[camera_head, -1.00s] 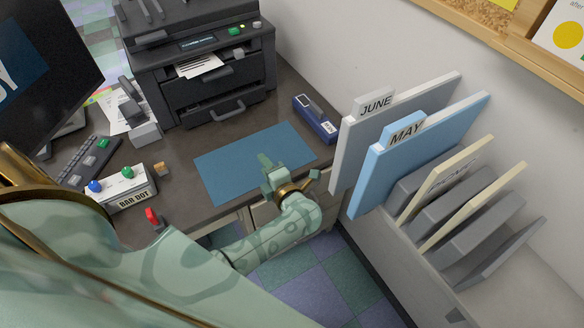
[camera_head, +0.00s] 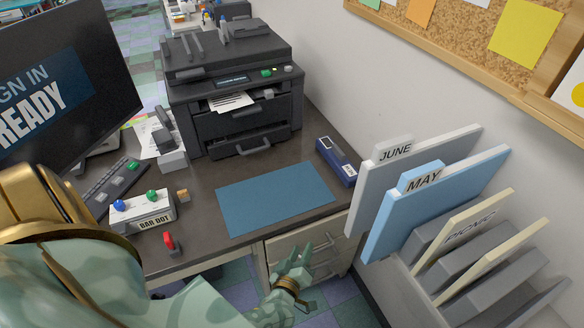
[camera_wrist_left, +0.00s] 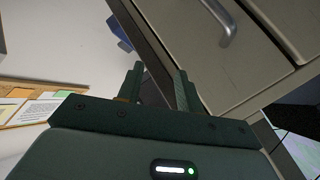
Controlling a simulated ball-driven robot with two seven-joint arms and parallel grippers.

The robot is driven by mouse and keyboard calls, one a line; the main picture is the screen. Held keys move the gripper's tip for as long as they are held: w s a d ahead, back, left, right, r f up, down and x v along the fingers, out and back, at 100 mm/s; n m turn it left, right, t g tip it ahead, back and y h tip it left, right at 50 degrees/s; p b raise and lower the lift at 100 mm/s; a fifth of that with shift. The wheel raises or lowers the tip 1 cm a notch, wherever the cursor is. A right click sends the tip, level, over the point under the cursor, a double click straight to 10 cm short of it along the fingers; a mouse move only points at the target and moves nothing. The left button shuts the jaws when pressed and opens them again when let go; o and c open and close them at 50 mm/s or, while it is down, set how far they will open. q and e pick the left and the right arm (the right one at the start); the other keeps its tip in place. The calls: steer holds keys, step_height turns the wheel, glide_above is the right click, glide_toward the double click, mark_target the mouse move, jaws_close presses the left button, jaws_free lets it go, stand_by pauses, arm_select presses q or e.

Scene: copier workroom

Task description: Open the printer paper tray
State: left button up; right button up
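The black printer (camera_head: 235,85) stands at the back of the desk, with a sheet of paper in its middle slot. Its paper tray (camera_head: 250,140) is the low front panel with a bar handle, and it looks closed. My left gripper (camera_head: 296,255) is below the desk's front edge, in front of the desk drawers and well away from the printer. In the left wrist view my left gripper (camera_wrist_left: 160,78) has its fingers apart with nothing between them. The printer does not show in that view. My right gripper is not in view.
A blue mat (camera_head: 275,198) lies on the desk between printer and front edge. The file rack (camera_head: 430,215) stands at right. The drawer handle (camera_wrist_left: 224,28) is close to the left gripper in the wrist view.

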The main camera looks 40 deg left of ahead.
arm_select(q)
steer(key=s+d+f+m+g+h, duration=0.3)
steer(key=s+f+m, duration=0.3)
steer(key=s+f, duration=0.2)
steer(key=shift+s+d+f+m+h, duration=0.2)
steer(key=shift+f+m+h, duration=0.2)
steer(key=shift+f+h, duration=0.4)
